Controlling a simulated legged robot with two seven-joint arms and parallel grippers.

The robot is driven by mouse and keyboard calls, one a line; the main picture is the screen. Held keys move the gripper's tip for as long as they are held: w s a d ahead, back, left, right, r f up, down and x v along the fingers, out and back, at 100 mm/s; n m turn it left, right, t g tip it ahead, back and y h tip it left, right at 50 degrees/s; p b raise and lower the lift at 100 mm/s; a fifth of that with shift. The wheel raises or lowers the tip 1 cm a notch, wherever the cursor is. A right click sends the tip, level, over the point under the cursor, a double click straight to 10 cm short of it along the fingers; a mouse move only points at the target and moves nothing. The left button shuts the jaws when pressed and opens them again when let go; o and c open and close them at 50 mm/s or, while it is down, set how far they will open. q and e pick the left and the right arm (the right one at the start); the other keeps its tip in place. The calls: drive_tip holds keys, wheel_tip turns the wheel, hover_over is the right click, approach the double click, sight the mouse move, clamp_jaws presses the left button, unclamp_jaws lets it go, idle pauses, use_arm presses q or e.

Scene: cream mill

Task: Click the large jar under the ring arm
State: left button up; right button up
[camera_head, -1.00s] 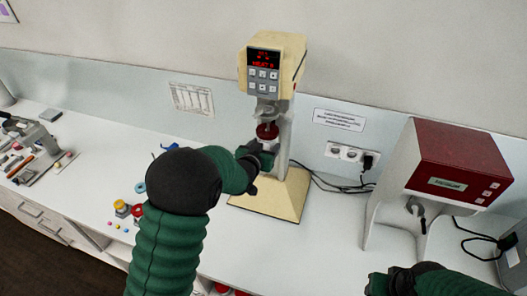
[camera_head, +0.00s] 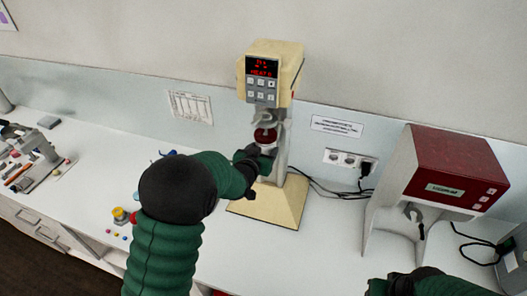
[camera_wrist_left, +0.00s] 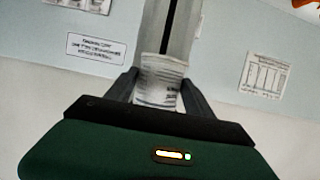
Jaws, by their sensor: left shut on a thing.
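The large jar has a dark red lid (camera_head: 265,135) and a white labelled body (camera_wrist_left: 160,84). It is upright in my left gripper (camera_head: 262,160), in front of the mill's column. The grey ring arm (camera_head: 268,116) is just above the lid; I cannot tell whether they touch. In the left wrist view, the two dark fingers of the left gripper (camera_wrist_left: 158,92) are closed on either side of the jar. My right gripper (camera_head: 392,285) is at the bottom right, cut by the frame edge, and its jaws are unclear.
The cream mill (camera_head: 272,75) stands on a flat cream base (camera_head: 285,203) and its display is lit red. A dark red and grey machine (camera_head: 450,170) stands to the right. Small coloured items (camera_head: 120,214) lie at the left. Sockets and cables are behind.

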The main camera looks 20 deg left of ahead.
sight(263, 140)
use_arm(q)
drive_tip(key=shift+r, duration=0.5)
drive_tip(key=shift+r+p, duration=0.3)
drive_tip(key=shift+r, duration=0.05)
drive_tip(key=shift+b, duration=0.3)
drive_tip(key=shift+r+p, duration=0.3)
drive_tip(key=shift+r, duration=0.05)
idle(0.4)
drive_tip(key=shift+r+p, duration=0.5)
drive_tip(key=shift+r, duration=0.5)
drive_tip(key=shift+r, duration=0.25)
idle(0.5)
drive_tip(key=o, duration=1.9)
drive_tip(key=shift+s, duration=0.1)
drive_tip(key=shift+o, duration=1.3)
